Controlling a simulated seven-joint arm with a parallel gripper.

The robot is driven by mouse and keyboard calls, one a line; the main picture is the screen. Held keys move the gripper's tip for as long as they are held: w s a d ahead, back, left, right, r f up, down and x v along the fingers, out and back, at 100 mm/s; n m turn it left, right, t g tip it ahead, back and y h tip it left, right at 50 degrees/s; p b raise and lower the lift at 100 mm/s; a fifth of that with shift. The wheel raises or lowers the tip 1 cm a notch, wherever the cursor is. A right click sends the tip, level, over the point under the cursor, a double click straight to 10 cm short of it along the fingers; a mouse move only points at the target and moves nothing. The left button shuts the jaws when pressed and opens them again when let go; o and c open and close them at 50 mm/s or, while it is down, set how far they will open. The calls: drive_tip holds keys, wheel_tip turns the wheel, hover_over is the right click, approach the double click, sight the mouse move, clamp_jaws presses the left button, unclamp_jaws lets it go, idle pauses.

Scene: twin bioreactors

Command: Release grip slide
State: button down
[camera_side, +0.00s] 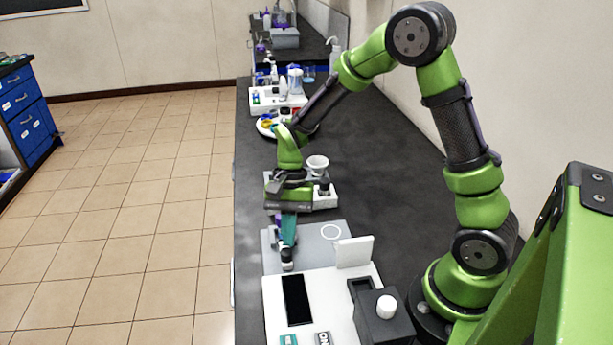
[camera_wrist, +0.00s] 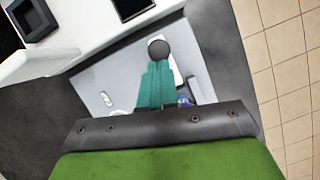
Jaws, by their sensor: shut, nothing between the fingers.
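My gripper (camera_side: 287,262) points down over a light grey mat (camera_side: 310,240) on the dark bench, its teal fingers together. In the wrist view my gripper (camera_wrist: 158,50) shows as teal fingers ending in a dark round tip, with nothing visible between them. A white flat piece (camera_wrist: 179,74) lies on the grey mat (camera_wrist: 93,77), partly hidden behind the fingers; I cannot tell if it is the slide. A small blue-purple spot (camera_wrist: 184,101) shows beside the fingers. I cannot tell whether the fingertips touch the mat.
A white instrument with a black screen (camera_side: 298,300) stands at the near end of the mat, beside a dark block with a white knob (camera_side: 386,306). A white cup (camera_side: 317,164) stands behind my gripper. The bench's left edge is close; open dark bench lies right.

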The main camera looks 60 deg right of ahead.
drive_tip(key=v, duration=1)
